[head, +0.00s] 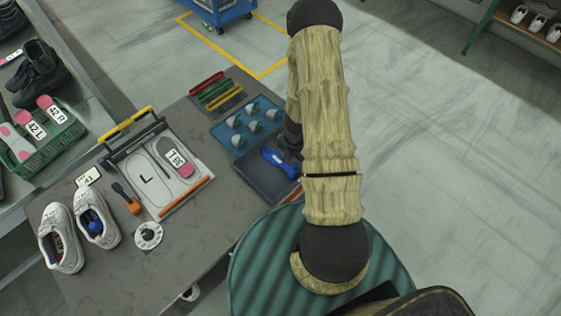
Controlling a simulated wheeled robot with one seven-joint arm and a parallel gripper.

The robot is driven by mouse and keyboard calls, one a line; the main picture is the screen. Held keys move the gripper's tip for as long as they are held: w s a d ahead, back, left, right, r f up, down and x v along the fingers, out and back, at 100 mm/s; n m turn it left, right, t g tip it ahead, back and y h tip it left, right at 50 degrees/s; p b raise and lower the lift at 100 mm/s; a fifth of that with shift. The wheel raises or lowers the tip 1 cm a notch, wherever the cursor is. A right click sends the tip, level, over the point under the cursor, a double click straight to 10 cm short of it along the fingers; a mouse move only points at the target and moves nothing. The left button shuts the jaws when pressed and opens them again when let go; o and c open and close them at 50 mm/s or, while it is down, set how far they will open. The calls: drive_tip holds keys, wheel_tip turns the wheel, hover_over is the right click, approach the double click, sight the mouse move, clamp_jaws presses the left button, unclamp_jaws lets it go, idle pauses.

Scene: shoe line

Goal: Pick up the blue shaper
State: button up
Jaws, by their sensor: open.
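A blue shaper (279,160) lies in a dark grey tray (258,181) at the right edge of the table. My gripper (290,148) is dark and mostly hidden behind my arm. It is open, just above and to the right of the blue shaper, and appears empty. I cannot tell whether it touches the shaper. Another blue piece (94,221) sits inside the right one of two white shoes (108,233) on the left of the table.
A blue tray (229,143) with several grey pieces adjoins the dark tray. A rack of coloured bars (217,91) stands behind it. A white fixture marked L (145,179), an orange-handled tool (127,198) and a round dial (148,235) occupy the table. A green crate (44,146) is at left.

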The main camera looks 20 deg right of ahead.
sight(295, 164)
drive_tip(key=shift+s+f+p, duration=0.1)
drive_tip(key=shift+f+p, duration=0.35)
drive_tip(key=shift+f, duration=1.65)
clamp_jaws()
drive_tip(key=shift+r, duration=0.2)
wheel_tip(295, 164, up, 28)
drive_tip(key=p, duration=0.8)
drive_tip(key=shift+f+p, duration=0.15)
drive_tip(key=shift+p, duration=0.15)
